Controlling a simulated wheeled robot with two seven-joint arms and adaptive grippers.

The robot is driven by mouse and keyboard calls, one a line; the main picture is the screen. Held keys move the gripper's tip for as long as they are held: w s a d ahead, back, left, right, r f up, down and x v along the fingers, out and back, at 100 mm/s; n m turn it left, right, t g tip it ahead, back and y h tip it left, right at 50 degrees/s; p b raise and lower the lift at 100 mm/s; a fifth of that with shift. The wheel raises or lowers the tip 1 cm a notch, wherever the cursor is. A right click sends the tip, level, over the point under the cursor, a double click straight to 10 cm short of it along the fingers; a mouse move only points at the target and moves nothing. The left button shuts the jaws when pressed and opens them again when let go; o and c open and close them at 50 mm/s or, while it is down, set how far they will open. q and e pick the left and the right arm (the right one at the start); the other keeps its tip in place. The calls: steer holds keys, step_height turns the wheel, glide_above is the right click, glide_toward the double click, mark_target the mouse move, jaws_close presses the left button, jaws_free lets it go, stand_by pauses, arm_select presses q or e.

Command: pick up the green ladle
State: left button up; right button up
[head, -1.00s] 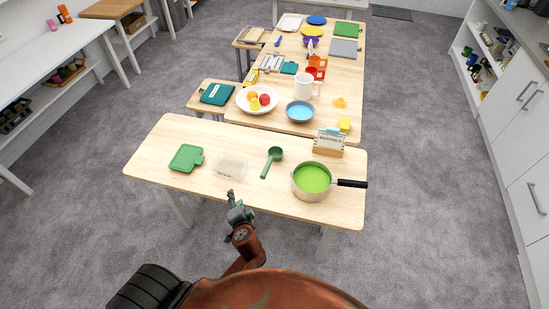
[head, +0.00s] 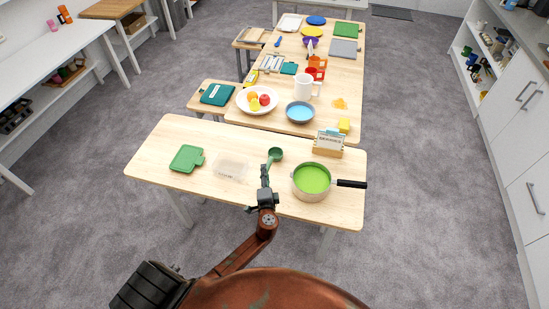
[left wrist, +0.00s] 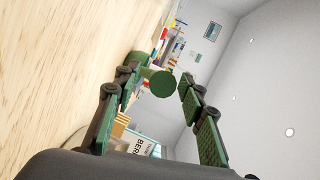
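The green ladle (head: 276,154) lies on the near wooden table, left of the pot, its handle towards the front edge. My left gripper (head: 265,173) is at the handle and hides much of it in the head view. In the left wrist view my left gripper (left wrist: 160,82) is open, low beside the tabletop, one finger on each side of the picture. The ladle (left wrist: 163,84) shows between and beyond the fingertips. I cannot tell whether a finger touches it. My right gripper is in neither view.
On the near table (head: 150,152), a pot with green contents (head: 312,179) stands right of the gripper. A clear container (head: 231,167) and a green lid (head: 187,158) lie left. A card holder (head: 329,143) stands behind the pot. A blue bowl (head: 300,112) sits on the far table.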

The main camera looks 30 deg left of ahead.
arm_select(q)
steer(key=shift+w+a, duration=0.1)
steer(key=shift+w, duration=0.05)
steer(key=shift+c, duration=0.5)
jaws_close()
